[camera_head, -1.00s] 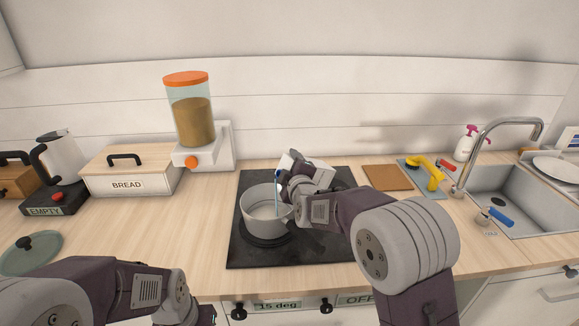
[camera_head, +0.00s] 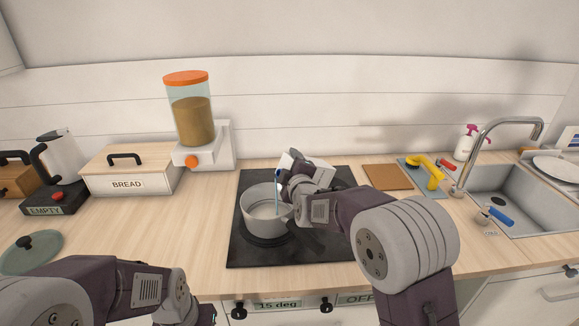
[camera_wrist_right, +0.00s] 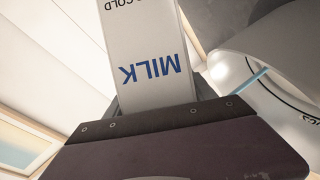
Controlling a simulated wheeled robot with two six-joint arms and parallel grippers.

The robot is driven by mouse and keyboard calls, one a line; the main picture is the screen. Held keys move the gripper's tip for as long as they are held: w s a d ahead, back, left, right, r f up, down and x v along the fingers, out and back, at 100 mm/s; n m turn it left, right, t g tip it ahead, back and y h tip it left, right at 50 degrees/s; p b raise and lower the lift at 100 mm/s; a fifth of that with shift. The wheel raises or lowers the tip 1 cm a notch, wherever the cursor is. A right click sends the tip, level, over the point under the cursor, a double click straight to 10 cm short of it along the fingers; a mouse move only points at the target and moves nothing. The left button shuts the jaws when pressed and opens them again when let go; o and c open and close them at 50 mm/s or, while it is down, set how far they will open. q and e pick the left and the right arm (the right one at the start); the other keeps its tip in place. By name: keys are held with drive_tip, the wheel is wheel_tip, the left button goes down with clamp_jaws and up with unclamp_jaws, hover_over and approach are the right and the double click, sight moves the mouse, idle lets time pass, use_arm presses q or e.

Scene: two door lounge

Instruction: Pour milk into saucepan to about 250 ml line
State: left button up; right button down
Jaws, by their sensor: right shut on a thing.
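The light grey saucepan (camera_head: 262,229) stands upright on the black hob (camera_head: 243,256); part of it also shows in the right wrist view (camera_wrist_right: 262,42). My right gripper (camera_head: 290,179) is at the pan's upper right rim, shut on the white milk carton (camera_wrist_right: 150,50). A thin pale blue stream (camera_head: 277,198) runs down into the pan and also shows in the wrist view (camera_wrist_right: 257,76). I cannot read the level inside.
A glass lid (camera_head: 45,254) lies at the left. The bread box (camera_head: 128,184), kettle (camera_head: 62,158) and dispenser (camera_head: 190,120) stand at the back left. A wooden board (camera_head: 387,177) and sink (camera_head: 505,200) are at the right.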

idle(0.6)
drive_tip(key=shift+a+f+n+t+b, duration=0.1)
drive_tip(key=shift+f+n+t+b, duration=0.2)
drive_tip(key=shift+n, duration=0.3)
drive_tip(key=shift+r, duration=0.1)
idle(2.0)
drive_tip(key=shift+s+a+r+n+t, duration=0.15)
drive_tip(key=shift+s+a+n+t, duration=0.15)
drive_tip(key=shift+a+n, duration=0.1)
drive_tip(key=shift+w, duration=0.1)
